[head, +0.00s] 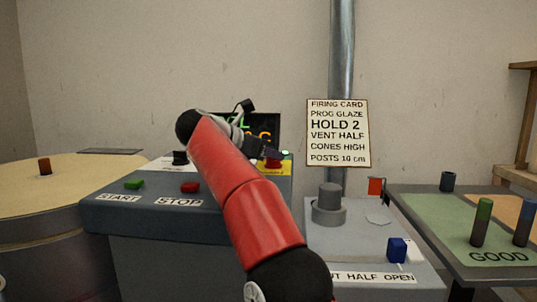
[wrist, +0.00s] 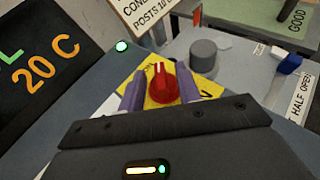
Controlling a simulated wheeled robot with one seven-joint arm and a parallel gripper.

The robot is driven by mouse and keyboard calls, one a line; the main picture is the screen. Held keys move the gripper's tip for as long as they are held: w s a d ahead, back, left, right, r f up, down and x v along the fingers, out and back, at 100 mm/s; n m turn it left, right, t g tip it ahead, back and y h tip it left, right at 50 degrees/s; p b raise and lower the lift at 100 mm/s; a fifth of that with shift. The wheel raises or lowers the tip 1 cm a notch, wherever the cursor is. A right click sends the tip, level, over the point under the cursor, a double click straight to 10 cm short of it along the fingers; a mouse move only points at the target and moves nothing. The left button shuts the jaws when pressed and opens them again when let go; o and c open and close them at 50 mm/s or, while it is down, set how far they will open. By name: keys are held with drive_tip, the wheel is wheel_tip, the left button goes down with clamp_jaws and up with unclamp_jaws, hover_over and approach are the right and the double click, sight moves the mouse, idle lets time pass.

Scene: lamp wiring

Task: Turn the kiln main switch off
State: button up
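The red rotary knob (wrist: 163,84) of the main switch sits on a yellow plate (wrist: 202,88), between my gripper's two purple fingers in the wrist view. Its raised grip with a pale line points toward the top of the picture. My gripper (wrist: 160,88) is open around the knob, one finger on each side; I cannot tell whether either finger touches it. In the head view my gripper (head: 268,152) is over the panel's back right, with the red knob (head: 272,163) and yellow plate (head: 276,171) just under it. The plate's lettering is mostly hidden.
A green lamp (head: 286,154) is lit beside the switch. A display (head: 265,130) stands behind, partly hidden by my arm. The green START button (head: 134,184), red STOP button (head: 190,187) and a black knob (head: 180,158) are left.

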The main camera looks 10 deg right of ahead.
clamp_jaws()
